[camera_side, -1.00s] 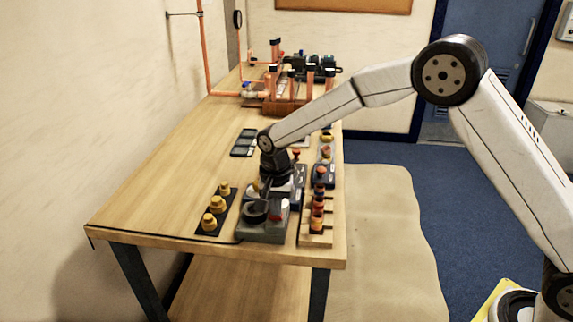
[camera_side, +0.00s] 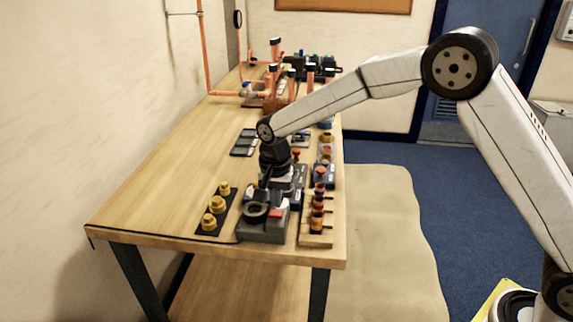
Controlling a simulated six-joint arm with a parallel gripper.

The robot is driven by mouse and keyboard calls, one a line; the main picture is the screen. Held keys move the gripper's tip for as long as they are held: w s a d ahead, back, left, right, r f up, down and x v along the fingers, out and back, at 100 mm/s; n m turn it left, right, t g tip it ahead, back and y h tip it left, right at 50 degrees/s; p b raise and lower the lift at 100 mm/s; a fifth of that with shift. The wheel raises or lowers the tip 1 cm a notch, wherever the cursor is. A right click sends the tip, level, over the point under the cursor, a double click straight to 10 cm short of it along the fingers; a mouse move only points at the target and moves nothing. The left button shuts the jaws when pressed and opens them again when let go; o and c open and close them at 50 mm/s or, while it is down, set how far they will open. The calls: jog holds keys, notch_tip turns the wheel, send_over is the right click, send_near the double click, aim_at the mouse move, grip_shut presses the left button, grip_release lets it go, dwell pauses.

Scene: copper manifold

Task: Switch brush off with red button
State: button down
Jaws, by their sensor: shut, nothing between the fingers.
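The brush machine is a grey box (camera_side: 262,234) near the front edge of the table. A dark round opening (camera_side: 256,211) is on its top left. The red button (camera_side: 275,213) is a small red patch on its top right. My gripper (camera_side: 266,184) points down just behind the machine, above the dark items there. Its fingers are small and dark against them; they look shut with nothing held. I cannot tell whether they touch anything, but they appear apart from the red button.
A black strip with several brass fittings (camera_side: 217,204) lies left of the machine. A wooden rack (camera_side: 316,238) with orange and dark pieces stands to its right. Copper pipework (camera_side: 272,85) stands at the table's far end. The table's left middle is clear.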

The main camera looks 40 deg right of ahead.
aim_at(276, 212)
notch_tip(276, 212, up, 11)
dwell(0.4)
jog(key=shift+w, duration=0.1)
dwell(0.5)
jog(key=s+d+f+n+t, duration=0.1)
jog(key=s+d+f+n, duration=0.2)
jog(key=s, duration=0.4)
jog(key=s+d+f+n, duration=0.3)
jog(key=s+d+f, duration=0.1)
jog(key=s, duration=0.4)
jog(key=s+d+f+n+t, duration=0.1)
jog(key=s+d+f+n, duration=0.2)
jog(key=s+d, duration=0.2)
jog(key=s, duration=0.3)
jog(key=shift+f+t, duration=0.15)
jog(key=shift+t, duration=0.15)
